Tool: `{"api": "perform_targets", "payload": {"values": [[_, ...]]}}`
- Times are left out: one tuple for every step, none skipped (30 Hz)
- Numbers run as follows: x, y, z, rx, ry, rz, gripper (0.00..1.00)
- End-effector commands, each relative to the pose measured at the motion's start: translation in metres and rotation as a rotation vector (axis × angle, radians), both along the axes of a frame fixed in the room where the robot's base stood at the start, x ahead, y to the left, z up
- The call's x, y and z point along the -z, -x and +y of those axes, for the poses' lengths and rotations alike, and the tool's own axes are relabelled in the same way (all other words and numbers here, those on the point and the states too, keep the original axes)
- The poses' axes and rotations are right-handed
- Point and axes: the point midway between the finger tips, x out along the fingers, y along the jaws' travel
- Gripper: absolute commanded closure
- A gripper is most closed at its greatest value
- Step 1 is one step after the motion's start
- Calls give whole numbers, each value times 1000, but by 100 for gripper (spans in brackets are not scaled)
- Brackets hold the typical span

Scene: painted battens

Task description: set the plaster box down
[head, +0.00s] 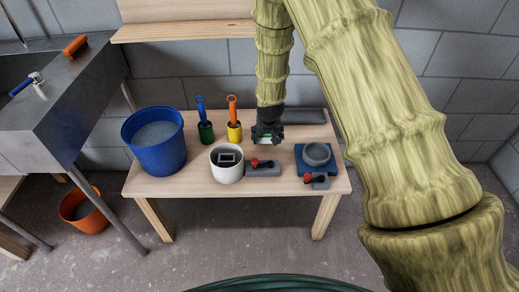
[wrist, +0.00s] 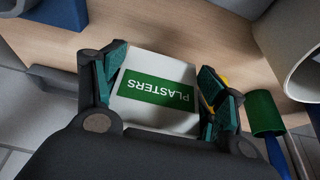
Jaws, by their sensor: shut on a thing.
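The plaster box (wrist: 155,92) is white with a green label reading "PLASTERS". In the wrist view it sits between the green-padded fingers of my gripper (wrist: 163,88), which is shut on it from both sides. In the head view my gripper (head: 267,134) points down over the back middle of the wooden table (head: 190,181). Only a small pale and green part of the box (head: 265,141) shows below the fingers there. I cannot tell whether its underside touches the table.
A white pot (head: 227,168) and a grey block with a red knob (head: 263,169) stand in front.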

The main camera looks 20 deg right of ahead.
Motion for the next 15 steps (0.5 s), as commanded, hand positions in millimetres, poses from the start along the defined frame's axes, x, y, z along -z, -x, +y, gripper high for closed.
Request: {"api": "perform_targets", "payload": {"values": [[8, 0, 0, 0, 0, 0, 49], [12, 0, 0, 0, 0, 0, 49], [15, 0, 0, 0, 0, -1, 49], [18, 0, 0, 0, 0, -1, 49], [19, 0, 0, 0, 0, -1, 49], [21, 0, 0, 0, 0, -1, 49], [22, 0, 0, 0, 0, -1, 49], [23, 0, 0, 0, 0, -1, 49], [26, 0, 0, 0, 0, 0, 49], [28, 0, 0, 0, 0, 0, 49], [31, 0, 0, 0, 0, 0, 49], [36, 0, 0, 0, 0, 0, 49], [39, 0, 0, 0, 0, 0, 49], [43, 0, 0, 0, 0, -1, 49], [49, 0, 0, -1, 0, 0, 49]]}}
